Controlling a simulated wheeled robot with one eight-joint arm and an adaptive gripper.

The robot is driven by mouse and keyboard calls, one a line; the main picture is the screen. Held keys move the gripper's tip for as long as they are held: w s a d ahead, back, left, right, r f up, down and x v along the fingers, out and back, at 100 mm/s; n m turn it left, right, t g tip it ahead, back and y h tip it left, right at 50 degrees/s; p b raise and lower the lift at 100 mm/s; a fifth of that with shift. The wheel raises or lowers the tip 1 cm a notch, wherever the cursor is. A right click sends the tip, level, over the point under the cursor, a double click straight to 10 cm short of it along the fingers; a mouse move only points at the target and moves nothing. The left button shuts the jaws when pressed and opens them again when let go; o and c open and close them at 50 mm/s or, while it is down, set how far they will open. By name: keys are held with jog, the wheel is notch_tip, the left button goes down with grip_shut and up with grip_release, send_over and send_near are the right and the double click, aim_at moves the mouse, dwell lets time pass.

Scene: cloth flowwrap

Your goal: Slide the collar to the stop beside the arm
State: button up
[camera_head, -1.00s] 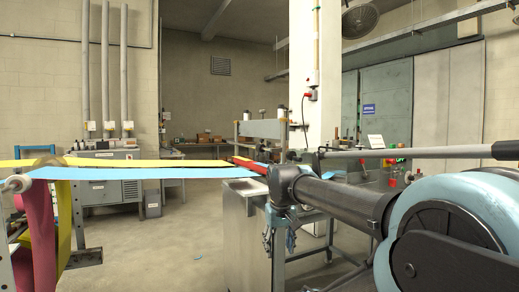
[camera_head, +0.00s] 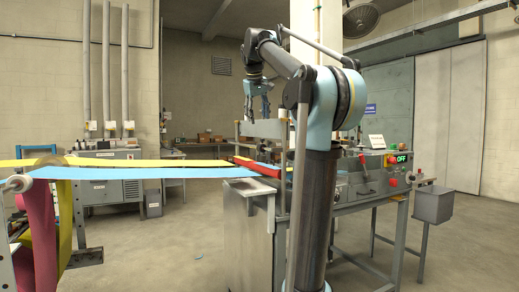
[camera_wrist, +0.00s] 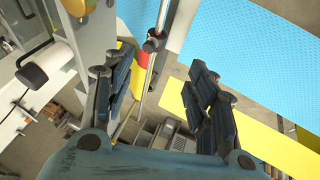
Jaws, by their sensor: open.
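My gripper (camera_head: 257,108) points down above the wrapping machine, with its fingers apart. In the wrist view my open gripper (camera_wrist: 158,85) has one dark finger on each side of a slim metal rod (camera_wrist: 143,90). A dark collar-like piece (camera_wrist: 151,43) with a small red part sits on the rod, beyond the fingertips in the picture; I cannot tell for sure that it is the collar. Nothing is held. The stop cannot be told apart. In the head view the rod and collar are too small or hidden to make out.
A blue web (camera_head: 150,173) and a yellow web (camera_head: 130,162) run to the machine; the blue web (camera_wrist: 225,45) lies close to the rod in the wrist view. A white roller (camera_wrist: 45,65) and a grey post (camera_wrist: 95,30) stand at left. The machine's control panel (camera_head: 385,162) shows OFF.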

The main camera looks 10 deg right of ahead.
aim_at(260, 145)
jog(key=x, duration=0.5)
jog(key=w+x, duration=0.1)
jog(key=x, duration=1)
jog(key=shift+w+r, duration=0.15)
jog(key=shift+w, duration=0.25)
grip_shut()
